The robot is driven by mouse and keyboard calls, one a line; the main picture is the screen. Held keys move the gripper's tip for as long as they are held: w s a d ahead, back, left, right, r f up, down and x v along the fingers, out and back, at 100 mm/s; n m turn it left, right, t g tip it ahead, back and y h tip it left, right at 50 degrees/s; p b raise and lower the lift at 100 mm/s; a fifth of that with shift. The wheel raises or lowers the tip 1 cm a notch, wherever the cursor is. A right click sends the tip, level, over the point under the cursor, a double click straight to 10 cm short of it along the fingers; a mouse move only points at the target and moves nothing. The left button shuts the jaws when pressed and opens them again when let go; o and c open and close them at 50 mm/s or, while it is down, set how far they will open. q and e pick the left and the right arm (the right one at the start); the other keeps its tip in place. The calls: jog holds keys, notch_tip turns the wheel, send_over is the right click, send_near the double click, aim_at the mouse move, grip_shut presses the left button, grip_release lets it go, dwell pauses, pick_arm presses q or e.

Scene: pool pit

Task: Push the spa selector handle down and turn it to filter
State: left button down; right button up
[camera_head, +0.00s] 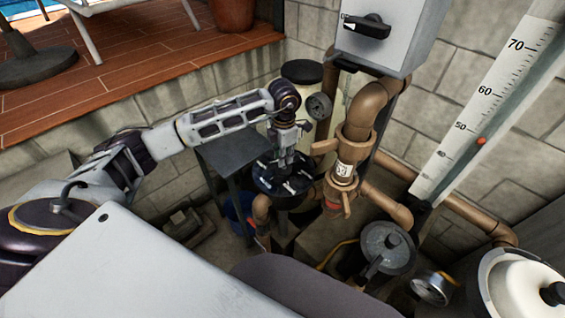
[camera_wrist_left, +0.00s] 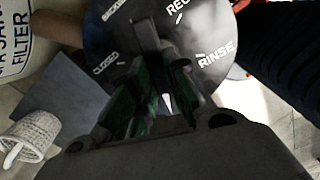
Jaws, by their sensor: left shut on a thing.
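The selector valve's round dark dial (camera_head: 268,184) with white markings sits in the pit. In the left wrist view the dial (camera_wrist_left: 120,38) shows the words CLOSED, RINSE and part of one starting REC; others are cut off or hard to read. My left gripper (camera_head: 285,158) reaches down over the dial from above. In the wrist view its two fingers (camera_wrist_left: 155,95) are shut on the dark bar-shaped handle (camera_wrist_left: 146,36), which extends out past them across the dial. The handle's pointing direction and its height are partly hidden by the fingers. My right gripper is not in view.
Brown pipes and a valve (camera_head: 343,172) stand close right of the dial, with a pressure gauge (camera_head: 319,106) behind. A grey box with a black knob (camera_head: 367,27) is above. A dark small table (camera_head: 235,148) is left. A lidded pump pot (camera_head: 387,248) is in front right.

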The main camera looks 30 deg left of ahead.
pick_arm(q)
jog(key=shift+f+n, duration=0.1)
jog(key=shift+n, duration=1.8)
jog(key=c, duration=1.3)
grip_release()
jog(key=shift+r+p, duration=1.95)
jog(key=shift+r, duration=1.65)
